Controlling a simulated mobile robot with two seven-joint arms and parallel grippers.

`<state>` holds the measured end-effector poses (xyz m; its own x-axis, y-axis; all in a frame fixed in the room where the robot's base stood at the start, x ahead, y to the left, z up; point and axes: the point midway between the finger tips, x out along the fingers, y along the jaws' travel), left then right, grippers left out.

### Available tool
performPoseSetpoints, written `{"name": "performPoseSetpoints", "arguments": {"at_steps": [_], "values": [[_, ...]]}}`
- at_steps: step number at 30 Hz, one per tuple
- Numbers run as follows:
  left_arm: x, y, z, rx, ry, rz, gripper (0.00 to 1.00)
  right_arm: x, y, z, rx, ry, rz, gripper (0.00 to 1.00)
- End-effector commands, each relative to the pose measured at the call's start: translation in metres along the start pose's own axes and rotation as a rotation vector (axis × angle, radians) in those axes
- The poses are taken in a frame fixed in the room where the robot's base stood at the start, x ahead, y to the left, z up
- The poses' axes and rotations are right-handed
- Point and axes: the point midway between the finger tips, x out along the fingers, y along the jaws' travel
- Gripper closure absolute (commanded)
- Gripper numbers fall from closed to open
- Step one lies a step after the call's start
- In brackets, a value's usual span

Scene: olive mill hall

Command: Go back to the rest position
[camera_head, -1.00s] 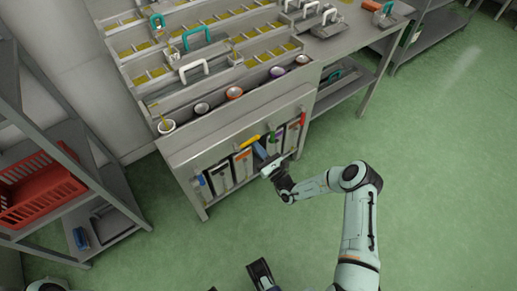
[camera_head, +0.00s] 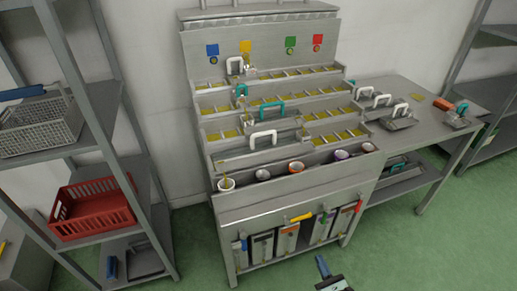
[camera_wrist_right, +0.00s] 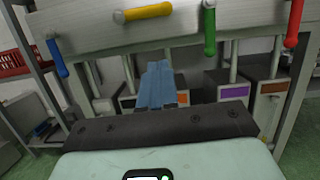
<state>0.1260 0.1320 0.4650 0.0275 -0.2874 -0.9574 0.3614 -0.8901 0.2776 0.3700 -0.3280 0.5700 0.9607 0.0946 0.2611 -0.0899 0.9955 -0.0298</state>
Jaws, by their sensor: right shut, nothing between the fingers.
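My right gripper (camera_head: 322,266) is at the bottom edge of the head view, in front of the steel press bench (camera_head: 285,207). Its blue fingers are shut together and empty; they also show in the right wrist view (camera_wrist_right: 156,84), pointing at the bench front. The fingers look apart from the levers. The yellow lever (camera_wrist_right: 148,12) lies sideways, while the blue lever (camera_wrist_right: 58,58), green lever (camera_wrist_right: 210,32) and red lever (camera_wrist_right: 293,24) hang down. My left gripper is not in view.
A shelf rack with a red crate (camera_head: 94,208) and a wire basket (camera_head: 40,124) stands at left. A side table (camera_head: 412,147) with scoop-like tools adjoins the bench at right. Several cups line the bench. Green floor (camera_head: 440,240) is clear at front right.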

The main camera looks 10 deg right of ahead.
Motion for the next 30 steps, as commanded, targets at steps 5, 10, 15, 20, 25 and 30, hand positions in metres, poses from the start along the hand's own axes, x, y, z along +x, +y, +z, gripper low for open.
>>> {"name": "performPoseSetpoints", "arguments": {"at_steps": [5,10,15,20,25,30], "values": [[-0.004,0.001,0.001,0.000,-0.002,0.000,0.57,0.003,0.021,0.002,0.020,0.021,0.073,1.00],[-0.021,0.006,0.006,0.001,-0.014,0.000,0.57,-0.004,0.115,0.014,0.082,0.125,0.418,1.00],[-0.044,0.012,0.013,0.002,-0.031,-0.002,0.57,-0.063,0.229,0.034,0.079,0.286,0.934,1.00],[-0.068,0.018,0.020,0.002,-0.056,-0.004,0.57,-0.164,0.290,0.061,-0.086,0.436,1.483,1.00],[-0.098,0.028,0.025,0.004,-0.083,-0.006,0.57,-0.251,0.273,0.081,-0.538,0.493,1.999,1.00],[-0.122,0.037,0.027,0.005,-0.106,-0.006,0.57,-0.250,0.235,0.094,-1.063,0.368,2.196,1.00]]}}
